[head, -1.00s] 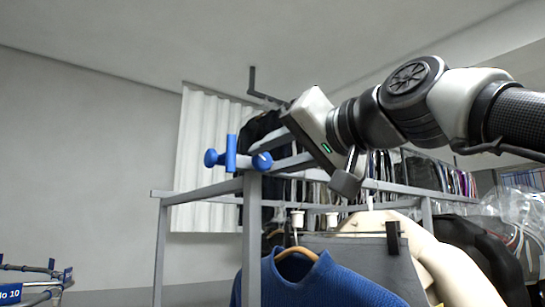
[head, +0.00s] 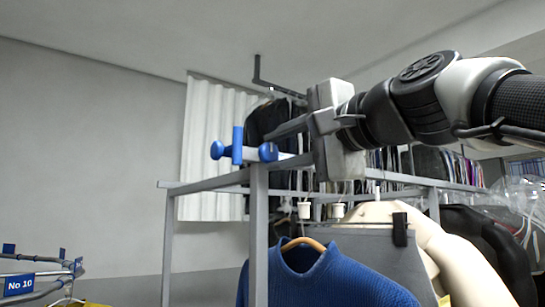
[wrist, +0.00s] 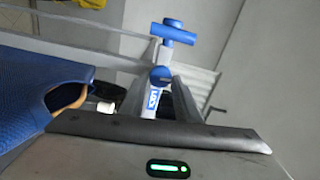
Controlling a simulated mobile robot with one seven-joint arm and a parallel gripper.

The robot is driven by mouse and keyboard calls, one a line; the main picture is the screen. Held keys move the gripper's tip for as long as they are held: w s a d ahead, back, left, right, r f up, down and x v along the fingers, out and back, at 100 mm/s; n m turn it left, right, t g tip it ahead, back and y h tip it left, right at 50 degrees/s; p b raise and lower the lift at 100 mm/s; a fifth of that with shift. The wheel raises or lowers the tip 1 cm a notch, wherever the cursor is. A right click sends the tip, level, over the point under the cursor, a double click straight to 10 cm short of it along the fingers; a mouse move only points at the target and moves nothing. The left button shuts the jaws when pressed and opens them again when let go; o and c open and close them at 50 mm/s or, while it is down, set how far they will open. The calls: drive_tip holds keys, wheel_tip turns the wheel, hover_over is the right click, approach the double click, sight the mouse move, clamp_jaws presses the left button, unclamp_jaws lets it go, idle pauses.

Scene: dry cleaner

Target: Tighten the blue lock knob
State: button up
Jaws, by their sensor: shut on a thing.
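The blue lock knob (head: 267,152) sits at the upper front corner of the grey rack frame. In the wrist view its round blue face (wrist: 160,76) shows between the ends of my two fingers, with a blue-and-white label below it. My gripper (head: 279,145) reaches in from the right and is shut on this knob; the exact finger contact is partly hidden. Just left of the knob stands a blue upright bar (head: 237,145) with a round blue end piece (head: 216,150). These also show in the wrist view as a blue T-shape (wrist: 178,34) beyond my fingers.
The grey rack frame (head: 258,225) stands under my gripper. A blue sweater (head: 320,285) and grey trousers (head: 365,255) hang close below. Packed clothes hang behind at right. A rail with a "No 10" sign (head: 19,284) is at lower left.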

drive_tip(key=shift+m, duration=0.7)
drive_tip(key=o, duration=1)
drive_tip(key=shift+s, duration=0.1)
drive_tip(key=b+v, duration=0.1)
drive_tip(key=v, duration=1.6)
drive_tip(key=shift+s+d+b, duration=0.1)
drive_tip(key=shift+d+b, duration=0.1)
drive_tip(key=shift+b, duration=0.15)
drive_tip(key=shift+f, duration=0.1)
